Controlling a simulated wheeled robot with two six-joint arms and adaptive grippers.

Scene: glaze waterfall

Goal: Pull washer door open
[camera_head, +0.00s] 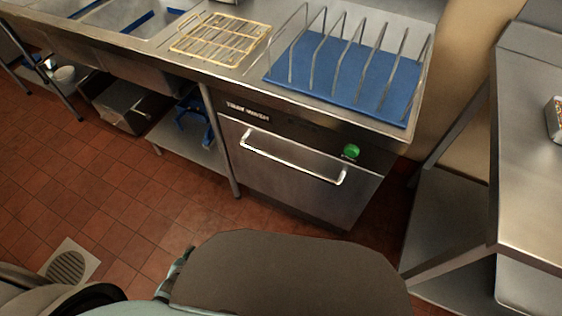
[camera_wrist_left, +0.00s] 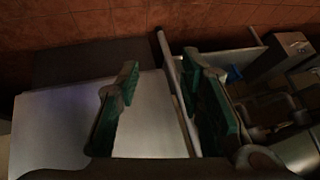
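The washer (camera_head: 290,185) is a steel front under the counter. Its door is shut, with a long bright bar handle (camera_head: 290,160) across the upper part and a green round button (camera_head: 351,151) above the handle's right end. In the head view only a bit of my left gripper (camera_head: 176,271) shows at the bottom, mostly hidden behind my own arm and apart from the door. In the left wrist view the left gripper (camera_wrist_left: 165,95) is open, its two green-padded fingers spread with nothing clearly between them. A pale steel panel (camera_wrist_left: 60,125), likely the washer front, lies beyond. My right gripper is not in view.
A steel counter leg (camera_head: 222,150) and lower shelf (camera_head: 190,138) with a blue item stand left of the washer. A blue rack tray (camera_head: 305,70) and wire rack (camera_head: 215,38) sit above. A steel table (camera_head: 530,170) stands right. Tiled floor (camera_head: 120,190) is open at left.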

